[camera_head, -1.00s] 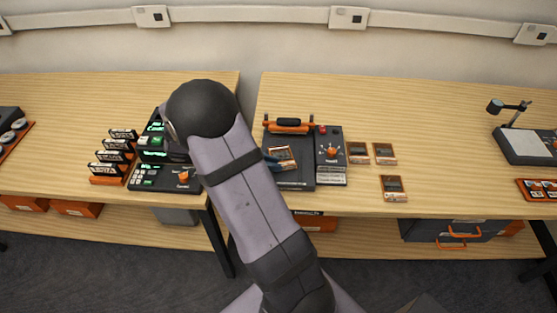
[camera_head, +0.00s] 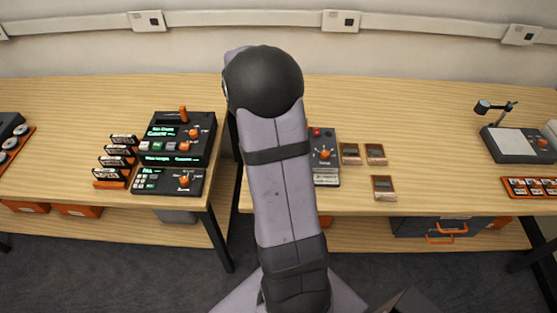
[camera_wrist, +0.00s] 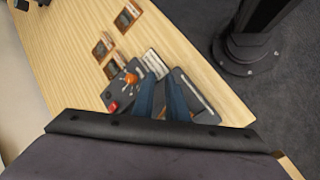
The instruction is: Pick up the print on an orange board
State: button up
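Three small prints with dark faces and orange-brown edges lie on the table right of the dark device: one print (camera_head: 350,153), a second print (camera_head: 375,154) beside it, and a third print (camera_head: 384,188) nearer the front edge. They also show in the wrist view, the nearest one (camera_wrist: 128,16) alone and two together (camera_wrist: 103,48). My gripper (camera_wrist: 161,84) shows two blue fingers with a gap between them, over the dark device. I see no print between them. In the head view my arm hides the gripper and most of the device.
The dark device (camera_head: 323,155) has an orange knob and a red button; its flat plate (camera_wrist: 198,98) also shows in the wrist view. A lit control console (camera_head: 180,140) and a card rack (camera_head: 115,162) stand on the left table. A gap separates the tables.

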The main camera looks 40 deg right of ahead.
jog(key=w+a+m+t, duration=0.1)
jog(key=w+m, duration=0.1)
jog(key=m, duration=0.4)
jog(key=w+a+f+m+t+y, duration=0.1)
jog(key=w+m, duration=0.1)
jog(key=m, duration=0.5)
jog(key=w+a+f+m, duration=0.1)
jog(key=w+m, duration=0.1)
jog(key=m, duration=0.4)
jog(key=shift+f+m+t+y, duration=0.25)
jog(key=shift+m+t+y, duration=0.05)
jog(key=shift+m+t, duration=0.1)
jog(key=shift+w+m, duration=0.1)
jog(key=shift+m, duration=0.9)
jog(key=shift+p+x, duration=0.8)
jog(key=shift+x, duration=0.85)
jog(key=shift+p+x, duration=0.7)
jog(key=shift+x, duration=1.3)
